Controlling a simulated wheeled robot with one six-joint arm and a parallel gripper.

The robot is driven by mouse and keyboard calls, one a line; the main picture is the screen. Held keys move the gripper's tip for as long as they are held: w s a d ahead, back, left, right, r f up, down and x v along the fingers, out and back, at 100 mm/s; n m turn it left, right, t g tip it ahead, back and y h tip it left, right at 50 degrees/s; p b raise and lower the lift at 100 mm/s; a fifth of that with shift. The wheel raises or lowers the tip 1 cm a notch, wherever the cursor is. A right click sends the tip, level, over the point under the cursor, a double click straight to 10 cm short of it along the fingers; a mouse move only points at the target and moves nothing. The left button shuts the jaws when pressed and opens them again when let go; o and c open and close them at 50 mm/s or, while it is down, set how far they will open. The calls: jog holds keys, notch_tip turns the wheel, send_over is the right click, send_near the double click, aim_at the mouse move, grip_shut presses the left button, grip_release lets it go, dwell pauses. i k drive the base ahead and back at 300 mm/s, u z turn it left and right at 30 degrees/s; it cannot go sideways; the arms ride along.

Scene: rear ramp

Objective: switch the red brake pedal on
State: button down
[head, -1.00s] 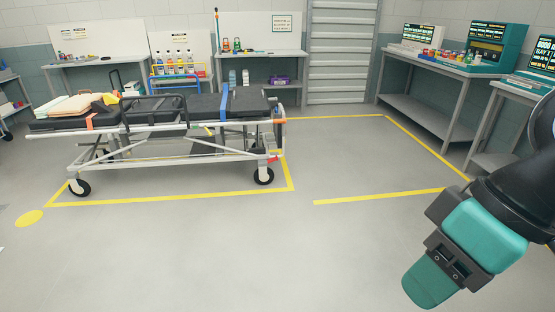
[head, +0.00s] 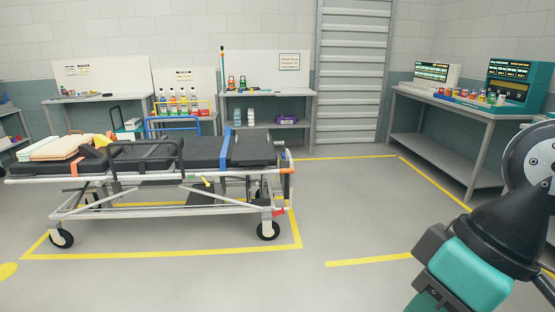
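The red brake pedal (head: 279,212) shows as a small red piece low at the right end of the stretcher, just above its right front wheel (head: 268,229). It is too small to tell whether it is on or off. The stretcher (head: 130,206) stands on its wheels inside a yellow floor outline, with a black mattress on top. My arm reaches in at the lower right, well apart from the stretcher. My gripper (head: 428,301) is mostly cut off by the bottom edge, and its fingertips are hidden.
Open grey floor (head: 200,285) lies in front of the stretcher. Yellow tape (head: 368,258) marks the floor to its right. A bench (head: 460,118) with monitors stands along the right wall. Shelves (head: 268,94) and a blue rack (head: 175,121) stand behind the stretcher.

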aim_at(276, 213)
jog(key=u, duration=0.2)
jog(key=i, duration=3.65)
